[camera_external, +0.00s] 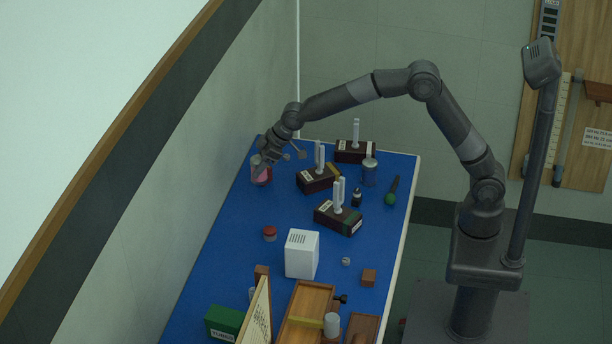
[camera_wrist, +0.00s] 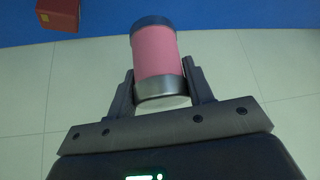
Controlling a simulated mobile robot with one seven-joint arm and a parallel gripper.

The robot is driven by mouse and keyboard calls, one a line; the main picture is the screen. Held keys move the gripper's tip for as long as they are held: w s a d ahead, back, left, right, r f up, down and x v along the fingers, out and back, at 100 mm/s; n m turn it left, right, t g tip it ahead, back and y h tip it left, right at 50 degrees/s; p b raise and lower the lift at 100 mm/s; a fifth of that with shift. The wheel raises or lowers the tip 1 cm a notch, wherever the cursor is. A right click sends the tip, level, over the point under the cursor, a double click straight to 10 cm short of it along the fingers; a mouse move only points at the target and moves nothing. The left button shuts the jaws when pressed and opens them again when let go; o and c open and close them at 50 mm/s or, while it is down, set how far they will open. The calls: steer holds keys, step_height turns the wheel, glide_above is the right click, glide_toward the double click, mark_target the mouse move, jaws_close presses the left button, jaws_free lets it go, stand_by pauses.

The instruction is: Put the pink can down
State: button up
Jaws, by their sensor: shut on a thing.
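The pink can (camera_wrist: 157,52) has a dark blue end and a silver band near its other end. In the wrist view it sits between the two fingers of my gripper (camera_wrist: 160,88), which is shut on it. In the external view my gripper (camera_external: 259,176) and the pink can (camera_external: 266,174) are at the far left corner of the blue table (camera_external: 225,235), close to the wall. The arm partly hides the can there. I cannot tell whether the can touches the table top or hangs just above it.
Dark boxes with pale upright pieces (camera_external: 318,180) stand right of the gripper. A grey-blue can (camera_external: 369,172) is farther right. A red-topped jar (camera_external: 270,233) and a white box (camera_external: 302,254) stand nearer. The table's left middle is clear. A red block (camera_wrist: 58,14) shows in the wrist view.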

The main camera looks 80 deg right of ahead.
steer(key=s+d, duration=0.1)
steer(key=d, duration=0.4)
steer(key=shift+m, duration=0.3)
steer(key=shift+w+a+f, duration=0.55)
steer(key=shift+a+f, duration=1.15)
steer(key=shift+f, duration=0.1)
steer(key=shift+w+a+f, duration=0.6)
steer(key=shift+a+f, duration=1.05)
steer(key=shift+f, duration=0.2)
steer(key=shift+w+a+f, duration=0.55)
steer(key=shift+a+f, duration=1.15)
steer(key=shift+f, duration=0.1)
steer(key=shift+f, duration=0.1)
steer(key=o, duration=1.1)
steer(key=shift+f, duration=0.1)
steer(key=shift+c, duration=0.2)
